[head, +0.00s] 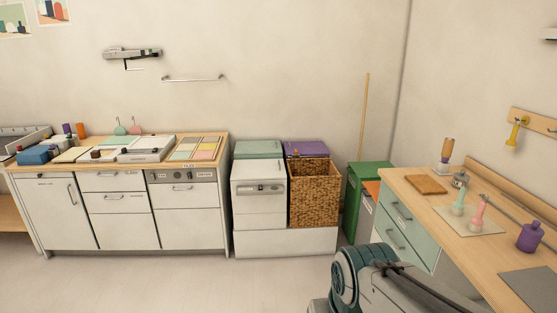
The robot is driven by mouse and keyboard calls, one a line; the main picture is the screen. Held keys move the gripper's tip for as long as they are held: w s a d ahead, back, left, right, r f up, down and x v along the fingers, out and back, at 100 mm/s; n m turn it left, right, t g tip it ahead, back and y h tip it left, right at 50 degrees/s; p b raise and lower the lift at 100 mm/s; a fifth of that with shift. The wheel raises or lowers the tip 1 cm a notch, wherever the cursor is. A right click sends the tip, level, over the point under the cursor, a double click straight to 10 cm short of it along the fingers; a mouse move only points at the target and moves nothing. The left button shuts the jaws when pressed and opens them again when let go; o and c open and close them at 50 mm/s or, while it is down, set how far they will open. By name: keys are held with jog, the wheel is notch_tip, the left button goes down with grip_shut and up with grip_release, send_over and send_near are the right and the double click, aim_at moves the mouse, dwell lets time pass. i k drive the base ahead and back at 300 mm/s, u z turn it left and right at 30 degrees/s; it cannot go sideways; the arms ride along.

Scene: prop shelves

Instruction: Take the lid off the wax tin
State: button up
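A small round silver container (460,180) stands on the wooden counter at the right, near the back. It may be the wax tin, but it is too small to tell, and I cannot make out its lid clearly. No other thing in view is clearly a wax tin. Part of my teal and grey arm (375,281) shows at the bottom right, in front of the counter. My gripper's fingers are not in view.
A cluttered white cabinet (125,222) stands left. The floor between is clear.

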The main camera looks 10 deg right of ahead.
aim_at(461, 175)
jog(key=u, duration=0.1)
jog(key=i, duration=1.55)
jog(key=z, duration=0.55)
jog(key=i, duration=1.25)
jog(key=z, duration=1.65)
jog(key=i, duration=0.8)
jog(key=z, duration=0.65)
